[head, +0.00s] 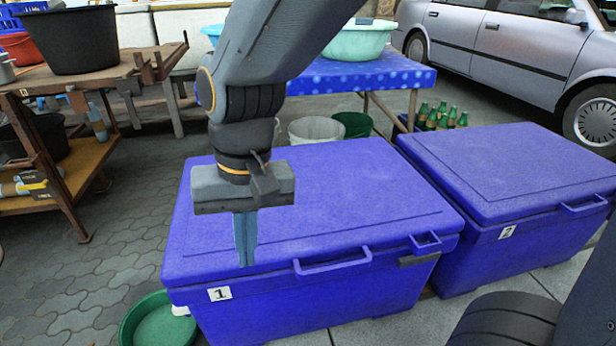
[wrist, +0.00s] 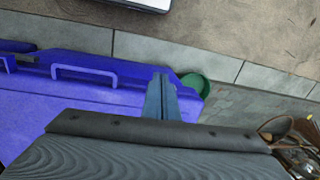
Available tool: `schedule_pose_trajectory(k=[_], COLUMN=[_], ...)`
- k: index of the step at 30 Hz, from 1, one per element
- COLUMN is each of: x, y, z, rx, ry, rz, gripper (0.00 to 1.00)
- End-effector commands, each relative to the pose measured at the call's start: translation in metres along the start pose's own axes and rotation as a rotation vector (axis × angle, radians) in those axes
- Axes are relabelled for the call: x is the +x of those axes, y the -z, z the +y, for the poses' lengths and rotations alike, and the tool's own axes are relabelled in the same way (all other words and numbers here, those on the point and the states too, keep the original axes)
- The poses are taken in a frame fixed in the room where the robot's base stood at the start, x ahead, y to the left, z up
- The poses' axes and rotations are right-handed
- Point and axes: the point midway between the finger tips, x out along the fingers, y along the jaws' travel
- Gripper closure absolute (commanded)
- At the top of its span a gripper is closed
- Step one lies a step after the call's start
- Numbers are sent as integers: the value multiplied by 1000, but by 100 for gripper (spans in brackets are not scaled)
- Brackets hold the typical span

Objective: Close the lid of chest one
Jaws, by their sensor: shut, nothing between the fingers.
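Chest one (head: 300,305) is a blue box with a label "1" on its front left. Its blue lid (head: 355,200) lies down flat over the box, with a handle (head: 333,264) at the front edge. My gripper (head: 246,262) is shut and empty, fingers pointing down over the front left part of the lid. I cannot tell whether the fingertips touch the lid. In the wrist view the shut fingers (wrist: 161,98) show near the lid's edge and the handle (wrist: 84,75).
Chest two (head: 520,245), with its lid (head: 510,170) down, stands close on the right. A green basin (head: 160,322) lies on the paving at the front left. A wooden rack (head: 60,190) stands left. A blue table (head: 360,76) and green bottles (head: 440,116) are behind.

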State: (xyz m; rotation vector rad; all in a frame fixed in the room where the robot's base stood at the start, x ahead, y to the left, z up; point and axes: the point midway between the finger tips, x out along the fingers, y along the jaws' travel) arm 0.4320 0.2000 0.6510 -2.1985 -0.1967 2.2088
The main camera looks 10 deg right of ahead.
Motion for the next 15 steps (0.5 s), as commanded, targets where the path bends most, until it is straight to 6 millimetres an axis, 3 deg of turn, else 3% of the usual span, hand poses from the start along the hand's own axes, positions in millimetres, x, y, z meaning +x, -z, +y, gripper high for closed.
schedule_pose_trajectory(k=[1, 3, 15], x=[-17, -28, -75], y=[8, 22, 90], z=[3, 9, 66], rx=[83, 198, 856], ry=[-11, -22, -88], rz=[-7, -11, -23], gripper=[100, 100, 100])
